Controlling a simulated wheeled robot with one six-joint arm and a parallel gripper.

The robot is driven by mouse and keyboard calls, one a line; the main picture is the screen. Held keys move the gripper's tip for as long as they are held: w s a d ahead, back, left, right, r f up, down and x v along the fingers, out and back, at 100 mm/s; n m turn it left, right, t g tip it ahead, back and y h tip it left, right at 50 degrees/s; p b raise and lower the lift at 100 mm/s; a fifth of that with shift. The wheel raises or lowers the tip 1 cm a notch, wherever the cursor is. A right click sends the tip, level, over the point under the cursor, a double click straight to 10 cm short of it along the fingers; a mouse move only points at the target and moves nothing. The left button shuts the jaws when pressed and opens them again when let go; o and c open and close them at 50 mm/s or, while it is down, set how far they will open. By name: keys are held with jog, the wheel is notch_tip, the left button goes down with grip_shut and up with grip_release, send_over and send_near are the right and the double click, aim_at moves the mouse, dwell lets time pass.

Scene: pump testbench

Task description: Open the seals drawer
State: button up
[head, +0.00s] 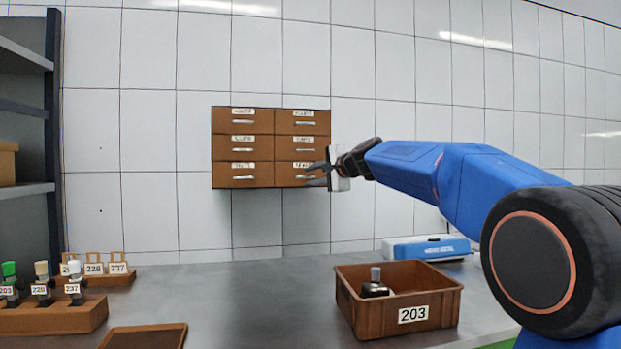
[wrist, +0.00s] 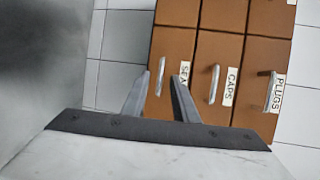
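The seals drawer is the bottom right drawer of a brown wall cabinet (head: 270,148) in the head view, and its front looks flush with the others. In the wrist view the seals drawer (wrist: 165,50) is the left one of the near row, its label partly hidden by a finger. Its metal handle (wrist: 160,77) shows between my fingertips, with a gap on both sides. My gripper (head: 315,175) is open in front of this drawer, and its two fingers (wrist: 161,88) also show in the wrist view. I cannot tell how deep the fingers reach around the handle.
Drawers labelled caps (wrist: 220,70) and plugs (wrist: 266,75) lie beside the seals drawer. Below, a brown bin (head: 360,312) marked 203 and a blue-and-white case (head: 428,247) stand on the grey bench (head: 240,300). Tagged parts in a wooden rack (head: 55,318) stand at left.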

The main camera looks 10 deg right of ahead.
jog(key=shift+w+a+f, duration=0.1)
jog(key=shift+w+a, duration=0.15)
jog(key=shift+w, duration=0.3)
grip_shut()
dwell(1.1)
